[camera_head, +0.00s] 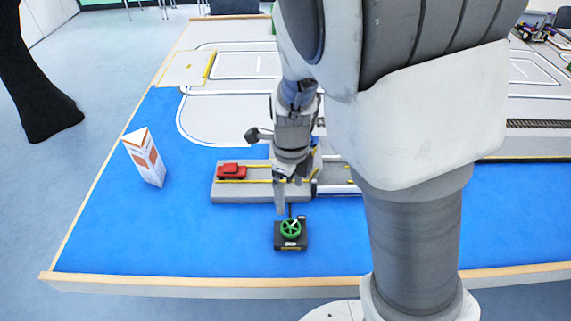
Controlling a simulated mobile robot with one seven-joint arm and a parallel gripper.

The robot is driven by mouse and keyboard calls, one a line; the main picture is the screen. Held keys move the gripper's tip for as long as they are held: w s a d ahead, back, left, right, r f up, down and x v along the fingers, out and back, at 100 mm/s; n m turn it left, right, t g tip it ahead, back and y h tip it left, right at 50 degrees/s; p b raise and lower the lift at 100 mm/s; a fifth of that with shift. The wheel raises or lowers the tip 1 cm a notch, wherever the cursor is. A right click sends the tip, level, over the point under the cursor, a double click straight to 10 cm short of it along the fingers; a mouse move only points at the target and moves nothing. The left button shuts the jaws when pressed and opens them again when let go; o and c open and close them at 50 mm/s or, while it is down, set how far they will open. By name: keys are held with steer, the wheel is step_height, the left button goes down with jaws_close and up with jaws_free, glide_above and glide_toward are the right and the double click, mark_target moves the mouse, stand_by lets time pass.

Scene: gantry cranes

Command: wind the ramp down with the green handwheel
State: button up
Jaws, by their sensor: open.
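The green handwheel (291,229) sits on a small dark box (291,242) on the blue tabletop, near the table's front edge. My gripper (289,203) points down just above and behind the handwheel. It is open, with nothing seen between its fingers; whether a finger touches the wheel cannot be told. Behind it lies a grey platform (222,190) with yellow lines, and a small red car (231,171) stands on its left part. My arm hides much of the platform's right part, and I cannot make out the ramp's angle.
A white and orange folded card (145,157) stands to the left on the blue surface. A wooden rim (160,283) edges the table. White track outlines (210,120) and a dark rail strip (538,124) lie farther back. Blue surface left of the handwheel is clear.

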mark_target(289, 226)
step_height(289, 226, down, 14)
steer(key=b, duration=0.4)
steer(key=c, duration=1.4)
steer(key=shift+o, duration=0.2)
